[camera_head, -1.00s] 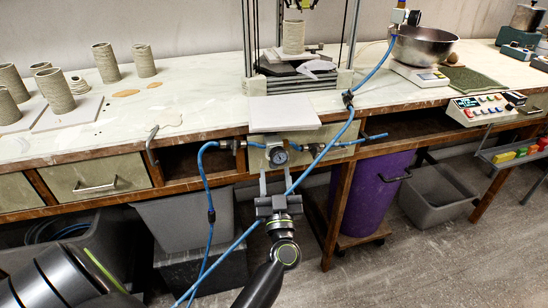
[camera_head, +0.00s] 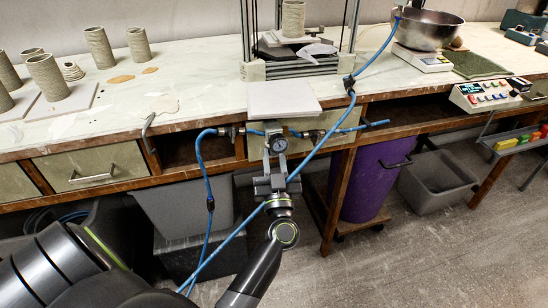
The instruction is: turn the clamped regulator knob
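The regulator's round pressure gauge (camera_head: 278,143) has a white dial and hangs at the bench's front edge, with blue hoses on both sides. My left gripper (camera_head: 276,160) points up at it from below. Its two fingers stand apart, with their tips just under the gauge. The knob is not clearly visible there; the fingers and gauge seem to cover it. I cannot tell whether the fingers touch or grip it. My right gripper is not in view.
A pale board (camera_head: 283,99) lies on the bench edge above the gauge. A purple bin (camera_head: 372,180) stands under the bench to the right, and a grey bin (camera_head: 436,190) beyond it.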

